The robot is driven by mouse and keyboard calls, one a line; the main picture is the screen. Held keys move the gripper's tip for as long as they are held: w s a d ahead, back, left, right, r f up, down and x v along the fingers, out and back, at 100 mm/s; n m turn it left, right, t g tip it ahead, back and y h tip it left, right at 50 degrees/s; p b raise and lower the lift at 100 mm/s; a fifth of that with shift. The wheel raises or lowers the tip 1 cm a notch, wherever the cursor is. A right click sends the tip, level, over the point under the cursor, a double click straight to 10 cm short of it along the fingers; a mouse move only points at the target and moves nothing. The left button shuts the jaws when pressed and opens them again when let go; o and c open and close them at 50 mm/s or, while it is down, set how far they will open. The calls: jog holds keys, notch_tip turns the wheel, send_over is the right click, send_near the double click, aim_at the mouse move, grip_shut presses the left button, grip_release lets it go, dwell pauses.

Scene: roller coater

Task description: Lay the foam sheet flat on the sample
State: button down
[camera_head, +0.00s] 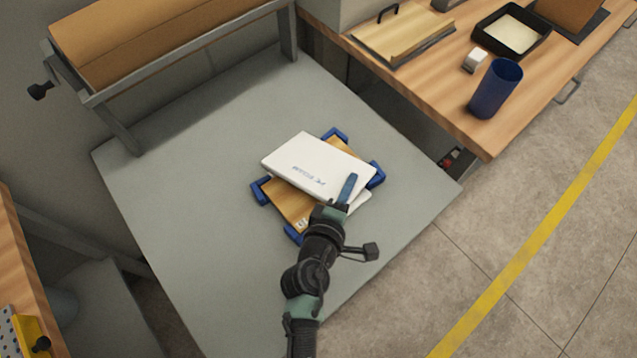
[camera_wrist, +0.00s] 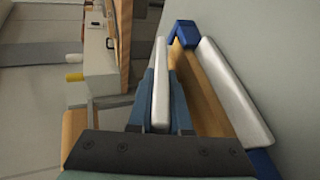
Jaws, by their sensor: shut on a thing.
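The foam sheet (camera_head: 315,160) is a white slab with blue lettering, held above the wooden board (camera_head: 290,205). My gripper (camera_head: 347,188) is shut on its near right edge. In the wrist view the sheet (camera_wrist: 160,85) shows edge-on between the two fingers of my gripper (camera_wrist: 161,90). The board lies on the grey table with blue corner blocks (camera_head: 375,175) around it. In the wrist view a gap shows between sheet and board (camera_wrist: 200,90). A second white slab (camera_head: 360,202) shows at the board's near right side; its extent under the sheet is hidden.
The grey table (camera_head: 200,200) is clear around the board. A roller frame (camera_head: 180,60) stands at the back left. A wooden bench at the right holds a blue cup (camera_head: 494,90), a black tray (camera_head: 512,32), a small white block (camera_head: 474,60) and a handled board (camera_head: 402,38).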

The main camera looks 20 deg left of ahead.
jog(key=shift+f, duration=0.2)
jog(key=c, duration=1)
grip_release()
jog(key=d+v, duration=0.1)
jog(key=v, duration=0.7)
jog(key=shift+a+p, duration=0.3)
jog(key=shift+a, duration=0.15)
notch_tip(320, 180, up, 7)
jog(key=s+p, duration=0.2)
jog(key=p, duration=0.3)
jog(key=shift+s+a+p, duration=0.2)
jog(key=shift+s+p, duration=0.15)
jog(key=shift+s, duration=0.05)
